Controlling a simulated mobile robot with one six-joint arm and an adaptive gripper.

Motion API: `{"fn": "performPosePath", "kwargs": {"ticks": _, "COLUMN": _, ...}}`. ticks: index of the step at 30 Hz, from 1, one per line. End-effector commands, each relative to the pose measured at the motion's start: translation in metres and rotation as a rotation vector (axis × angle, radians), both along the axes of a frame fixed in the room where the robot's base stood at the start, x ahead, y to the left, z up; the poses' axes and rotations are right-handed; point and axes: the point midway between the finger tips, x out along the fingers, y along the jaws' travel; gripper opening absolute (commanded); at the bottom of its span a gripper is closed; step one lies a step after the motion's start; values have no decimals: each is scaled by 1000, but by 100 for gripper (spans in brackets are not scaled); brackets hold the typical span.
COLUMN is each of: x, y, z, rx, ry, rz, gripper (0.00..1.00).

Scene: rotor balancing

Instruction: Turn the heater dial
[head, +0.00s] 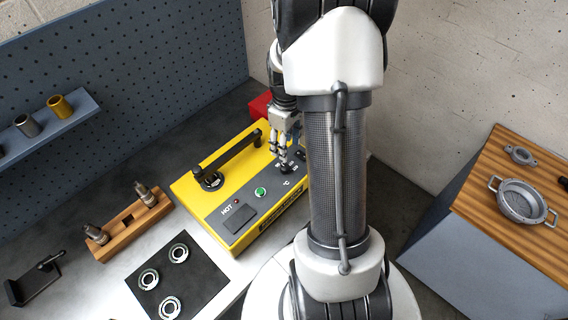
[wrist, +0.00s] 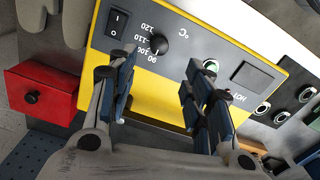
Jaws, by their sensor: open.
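The yellow heater (head: 222,178) stands on the bench, with a grey control panel on top. Its black dial (wrist: 158,43) has a printed temperature scale around it, with 90 to 120 readable and a °C mark. In the head view the dial (head: 284,169) sits at the panel's far right end, just below my gripper (head: 286,157). In the wrist view my gripper (wrist: 160,76) is open and empty, its blue-padded fingers apart. The dial shows beyond the gap between them, nearer the left finger. I cannot tell whether a finger touches it.
A black rocker switch (wrist: 117,22) is beside the dial, and a green button (head: 260,192) is on the panel. A black carry handle (head: 232,155) rises along the heater. A red drawer box (wrist: 42,88) stands close by. A wooden block (head: 128,224) and black mat (head: 150,301) lie left.

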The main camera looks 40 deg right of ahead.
Motion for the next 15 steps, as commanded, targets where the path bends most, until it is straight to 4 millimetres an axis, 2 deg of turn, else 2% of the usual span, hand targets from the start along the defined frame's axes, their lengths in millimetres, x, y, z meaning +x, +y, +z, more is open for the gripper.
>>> {"fn": "performPosePath", "kwargs": {"ticks": 1, "x": -1, "y": 1, "z": -14, "rx": 3, "ry": 5, "rz": 0, "gripper": 46}}
{"fn": "performPosePath", "kwargs": {"ticks": 6, "x": -1, "y": 1, "z": -51, "rx": 2, "ry": 4, "rz": 0, "gripper": 46}}
{"fn": "performPosePath", "kwargs": {"ticks": 12, "x": -1, "y": 1, "z": -87, "rx": 1, "ry": 2, "rz": 0, "gripper": 46}}
{"fn": "performPosePath", "kwargs": {"ticks": 15, "x": 0, "y": 1, "z": -99, "rx": 1, "ry": 1, "rz": 0, "gripper": 46}}
